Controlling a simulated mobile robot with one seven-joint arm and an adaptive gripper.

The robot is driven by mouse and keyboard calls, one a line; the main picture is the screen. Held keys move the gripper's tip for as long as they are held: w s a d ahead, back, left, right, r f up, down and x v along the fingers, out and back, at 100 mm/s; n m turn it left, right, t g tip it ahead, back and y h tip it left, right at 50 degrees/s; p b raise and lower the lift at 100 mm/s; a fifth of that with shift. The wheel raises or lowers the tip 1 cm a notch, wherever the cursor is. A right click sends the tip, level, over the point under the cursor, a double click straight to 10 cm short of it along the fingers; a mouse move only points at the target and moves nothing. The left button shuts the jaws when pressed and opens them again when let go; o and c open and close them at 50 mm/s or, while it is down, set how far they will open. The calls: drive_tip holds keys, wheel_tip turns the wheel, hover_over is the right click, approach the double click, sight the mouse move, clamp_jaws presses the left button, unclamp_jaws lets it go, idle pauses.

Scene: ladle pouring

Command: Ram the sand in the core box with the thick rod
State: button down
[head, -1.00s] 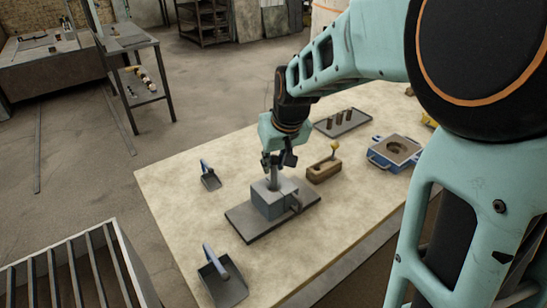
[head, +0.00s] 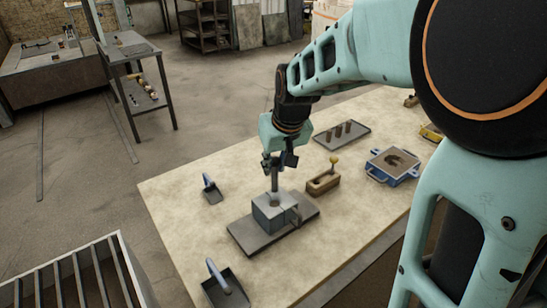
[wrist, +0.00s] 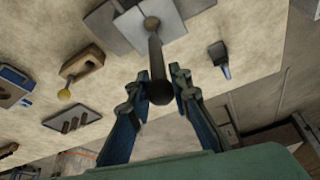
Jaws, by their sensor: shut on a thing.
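The grey core box (head: 284,215) stands on a dark flat plate (head: 246,238) on the table. It also shows at the top of the wrist view (wrist: 134,26), with a round opening in its top. My gripper (head: 271,168) is shut on the thick rod (head: 274,180) and holds it about upright above the box. In the wrist view my gripper (wrist: 160,90) has the dark rod (wrist: 155,62) between its fingers. The rod's lower end is at or just over the opening; I cannot tell whether it is inside. The sand in the box is hard to make out.
A wooden block with a yellow knob (head: 323,182) stands right of the box. A blue sand-filled flask (head: 378,174) and a tray with several dark cylinders (head: 330,143) are further back. Two scoops (head: 212,192) (head: 227,288) lie left and in front.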

wheel_tip(320, 180, up, 6)
drive_tip(key=p, duration=0.4)
drive_tip(key=shift+d+f, duration=0.1)
drive_tip(key=shift+f, duration=0.05)
idle(0.3)
